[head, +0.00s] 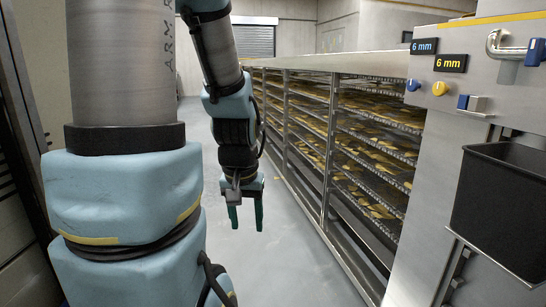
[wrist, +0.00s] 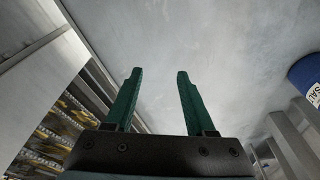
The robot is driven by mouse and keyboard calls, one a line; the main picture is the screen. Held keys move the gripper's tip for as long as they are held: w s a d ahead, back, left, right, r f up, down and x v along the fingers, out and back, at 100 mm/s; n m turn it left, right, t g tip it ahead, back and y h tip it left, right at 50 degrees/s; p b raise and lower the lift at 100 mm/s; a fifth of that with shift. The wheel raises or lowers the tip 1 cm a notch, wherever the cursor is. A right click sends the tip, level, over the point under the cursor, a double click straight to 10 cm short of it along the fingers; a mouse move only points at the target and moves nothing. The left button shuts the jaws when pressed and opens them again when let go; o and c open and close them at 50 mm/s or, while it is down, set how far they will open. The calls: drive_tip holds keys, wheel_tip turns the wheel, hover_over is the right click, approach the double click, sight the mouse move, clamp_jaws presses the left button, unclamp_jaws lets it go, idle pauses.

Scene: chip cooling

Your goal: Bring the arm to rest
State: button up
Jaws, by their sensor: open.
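My gripper (head: 246,218) hangs at the end of my arm in the head view, pointing down over the grey floor. Its two green fingers are apart with nothing between them. In the wrist view my gripper (wrist: 157,75) also shows open and empty, with bare floor beyond the fingertips. The arm is bent, with its wrist left of the cooling rack (head: 325,150) and apart from it in the picture.
The rack holds several mesh shelves of yellow chips. A blue drum (wrist: 308,75) stands at the right of the wrist view.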

wheel_tip(320, 180, up, 14)
drive_tip(key=s+p, duration=0.1)
drive_tip(key=p, duration=1.3)
drive_tip(key=shift+s+a+g, duration=0.25)
drive_tip(key=shift+a+g, duration=0.05)
drive_tip(key=shift+a, duration=0.15)
